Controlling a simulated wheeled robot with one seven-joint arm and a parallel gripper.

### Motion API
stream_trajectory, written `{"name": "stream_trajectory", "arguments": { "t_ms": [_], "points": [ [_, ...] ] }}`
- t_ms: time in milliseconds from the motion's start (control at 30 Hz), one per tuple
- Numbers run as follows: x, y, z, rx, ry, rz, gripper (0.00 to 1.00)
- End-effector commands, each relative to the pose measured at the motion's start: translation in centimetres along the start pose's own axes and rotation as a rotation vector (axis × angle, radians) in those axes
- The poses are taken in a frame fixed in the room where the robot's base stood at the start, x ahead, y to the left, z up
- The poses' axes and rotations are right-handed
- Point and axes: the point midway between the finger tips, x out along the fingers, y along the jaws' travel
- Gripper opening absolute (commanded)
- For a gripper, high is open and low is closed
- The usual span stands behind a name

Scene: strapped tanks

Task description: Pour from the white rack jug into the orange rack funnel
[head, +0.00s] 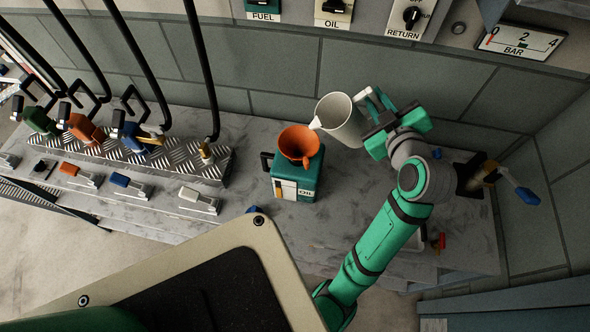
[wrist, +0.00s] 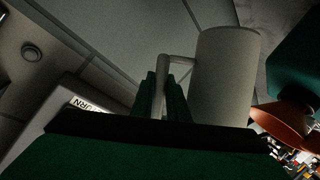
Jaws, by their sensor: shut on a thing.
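The white jug (head: 340,119) is held in the air at the upper middle of the head view, tilted to the left with its spout at the rim of the orange funnel (head: 299,145). The funnel sits on top of a teal can labelled OIL (head: 306,188). My gripper (head: 371,112) is shut on the jug's handle, to the right of the jug. In the wrist view the jug (wrist: 224,75) shows with its handle between my fingers (wrist: 163,95), and part of the funnel (wrist: 280,116) shows at right. I cannot see any liquid flowing.
A grey stone bench (head: 245,215) runs along the tiled wall. At left, several coloured nozzles stand on a metal tread plate (head: 185,160) with black hoses above. A valve with a blue handle (head: 525,195) is at right. FUEL, OIL and RETURN panels (head: 333,12) line the wall.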

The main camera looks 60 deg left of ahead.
Motion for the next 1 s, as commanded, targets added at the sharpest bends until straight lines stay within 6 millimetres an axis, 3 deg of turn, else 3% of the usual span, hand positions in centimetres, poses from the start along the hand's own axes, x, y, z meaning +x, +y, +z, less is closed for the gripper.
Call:
{"name": "stream_trajectory", "arguments": {
  "t_ms": [500, 1000],
  "points": [
    [-0.5, 0.5, -1.3, -0.080, 0.001, 0.030, 0.00],
    [-0.5, 0.5, -1.4, -0.085, 0.001, 0.032, 0.00]
  ]
}}
